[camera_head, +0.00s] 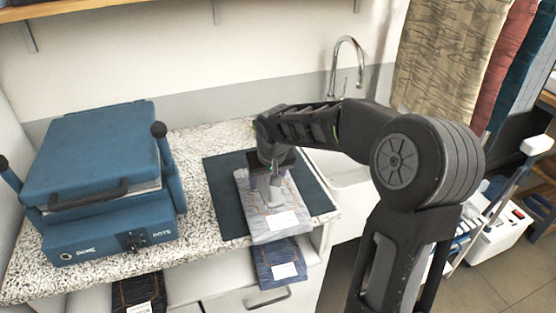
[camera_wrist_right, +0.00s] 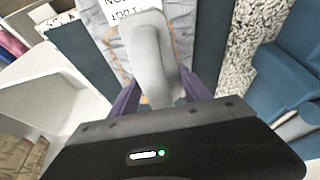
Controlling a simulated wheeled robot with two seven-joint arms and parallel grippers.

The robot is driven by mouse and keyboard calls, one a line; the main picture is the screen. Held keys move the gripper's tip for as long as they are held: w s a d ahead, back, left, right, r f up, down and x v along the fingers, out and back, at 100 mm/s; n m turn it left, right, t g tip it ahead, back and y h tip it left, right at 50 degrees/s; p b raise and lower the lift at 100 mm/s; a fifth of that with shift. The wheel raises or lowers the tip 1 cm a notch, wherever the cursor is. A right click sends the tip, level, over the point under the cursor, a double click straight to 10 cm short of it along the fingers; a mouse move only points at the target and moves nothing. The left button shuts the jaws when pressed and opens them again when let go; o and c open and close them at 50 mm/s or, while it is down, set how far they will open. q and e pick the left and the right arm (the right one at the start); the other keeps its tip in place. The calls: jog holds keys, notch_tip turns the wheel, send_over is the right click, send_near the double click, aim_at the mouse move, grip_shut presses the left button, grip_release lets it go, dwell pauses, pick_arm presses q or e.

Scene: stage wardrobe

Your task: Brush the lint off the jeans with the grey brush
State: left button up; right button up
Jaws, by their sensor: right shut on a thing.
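Folded light grey-blue jeans (camera_head: 247,213) with a white label lie on a dark mat (camera_head: 226,201) on the speckled counter. They also show in the right wrist view (camera_wrist_right: 111,45), with printed letters on the label. The grey brush (camera_head: 271,195) is over the jeans, its head covering part of them; I cannot tell if it touches the cloth. My right gripper (camera_head: 267,180) is shut on the brush handle, which also shows between its fingers in the right wrist view (camera_wrist_right: 148,58). I cannot make out any lint. My left gripper is not in view.
A blue press machine (camera_head: 95,165) with raised side handles stands left on the counter. A sink (camera_head: 345,172) with a tall tap (camera_head: 345,60) is right of the mat. Bare speckled counter (camera_head: 195,215) separates machine and mat.

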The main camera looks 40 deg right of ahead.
jog(key=shift+r+p, duration=1.65)
jog(key=shift+r, duration=1.1)
jog(key=shift+f, duration=0.1)
